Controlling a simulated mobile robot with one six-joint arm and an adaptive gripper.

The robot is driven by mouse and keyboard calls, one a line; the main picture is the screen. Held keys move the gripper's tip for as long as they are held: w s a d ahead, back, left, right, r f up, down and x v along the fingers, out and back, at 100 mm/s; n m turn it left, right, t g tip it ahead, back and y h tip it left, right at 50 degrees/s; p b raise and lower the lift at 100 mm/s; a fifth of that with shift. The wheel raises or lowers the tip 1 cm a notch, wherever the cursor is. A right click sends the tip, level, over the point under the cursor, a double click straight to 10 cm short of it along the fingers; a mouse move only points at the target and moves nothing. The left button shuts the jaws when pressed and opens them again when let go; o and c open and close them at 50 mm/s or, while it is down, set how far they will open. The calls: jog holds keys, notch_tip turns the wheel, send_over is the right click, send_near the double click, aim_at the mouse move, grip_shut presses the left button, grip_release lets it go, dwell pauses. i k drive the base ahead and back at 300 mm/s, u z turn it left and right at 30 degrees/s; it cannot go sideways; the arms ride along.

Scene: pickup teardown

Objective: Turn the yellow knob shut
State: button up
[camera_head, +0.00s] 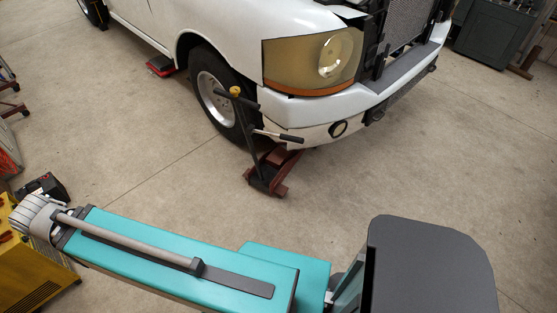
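A small yellow knob (235,91) sits near the top of a dark upright handle on a floor jack (265,180). The jack stands on the concrete floor in front of the pickup's front wheel, its low body partly under the bumper. The knob's turn position is too small to tell. My teal arm crosses the bottom of the view, well apart from the jack. I cannot see my gripper in this view.
The white pickup (220,22) fills the top, its bumper (360,97) overhanging the jack. A yellow machine (35,275) and a dark box (45,186) stand at the left. A dark green cabinet (490,35) is at the upper right. Open floor lies around the jack.

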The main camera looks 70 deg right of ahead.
aim_at(234, 91)
jog(key=z, duration=2.45)
